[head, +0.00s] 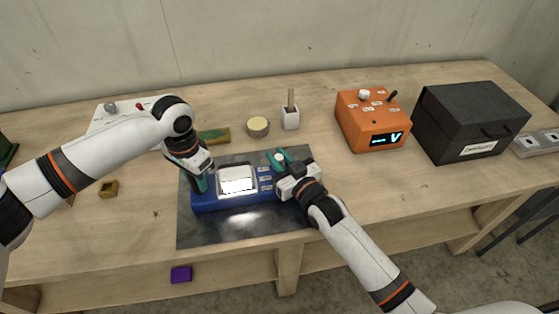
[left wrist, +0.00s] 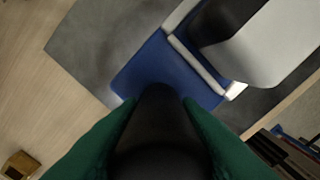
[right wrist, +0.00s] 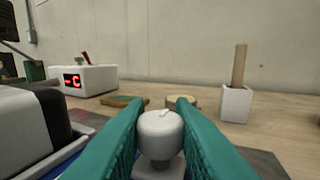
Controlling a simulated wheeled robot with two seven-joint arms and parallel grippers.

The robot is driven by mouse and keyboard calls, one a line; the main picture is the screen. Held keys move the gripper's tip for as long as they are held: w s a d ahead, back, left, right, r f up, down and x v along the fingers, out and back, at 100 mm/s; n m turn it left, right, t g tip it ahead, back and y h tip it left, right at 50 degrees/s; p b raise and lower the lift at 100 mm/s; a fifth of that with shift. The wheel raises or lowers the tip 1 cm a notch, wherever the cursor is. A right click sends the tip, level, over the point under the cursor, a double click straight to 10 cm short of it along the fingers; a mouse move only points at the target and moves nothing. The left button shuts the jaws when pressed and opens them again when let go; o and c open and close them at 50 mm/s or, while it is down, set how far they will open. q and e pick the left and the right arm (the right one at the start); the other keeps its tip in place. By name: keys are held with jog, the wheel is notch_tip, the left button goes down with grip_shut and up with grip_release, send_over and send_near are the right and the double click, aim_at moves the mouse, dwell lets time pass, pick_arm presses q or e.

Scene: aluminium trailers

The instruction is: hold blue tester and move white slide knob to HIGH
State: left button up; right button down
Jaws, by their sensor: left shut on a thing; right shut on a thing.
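The blue tester (head: 205,203) lies on a dark grey mat, with a bright screen in a white frame and several small labels right of it; their text is too small to read. My left gripper (head: 201,184) is shut on the tester's left end; the blue body also shows in the left wrist view (left wrist: 160,72) beyond the green fingers. My right gripper (head: 282,158) is shut on the white slide knob (right wrist: 160,135) at the tester's right end. The knob sits between the teal fingers in the right wrist view. The slot under it is hidden.
The dark mat (head: 200,232) lies near the table's front edge. Behind it stand a white cup with a stick (head: 290,118), a round tan tin (head: 257,127) and a white box (head: 107,118). An orange meter (head: 370,122) and a black case (head: 470,120) stand to the right.

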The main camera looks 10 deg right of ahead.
jog(key=c, duration=1.3)
grip_release()
jog(key=shift+o, duration=0.2)
jog(key=v, duration=1.2)
jog(key=shift+d, duration=0.1)
pick_arm(q)
jog(key=o, duration=1.2)
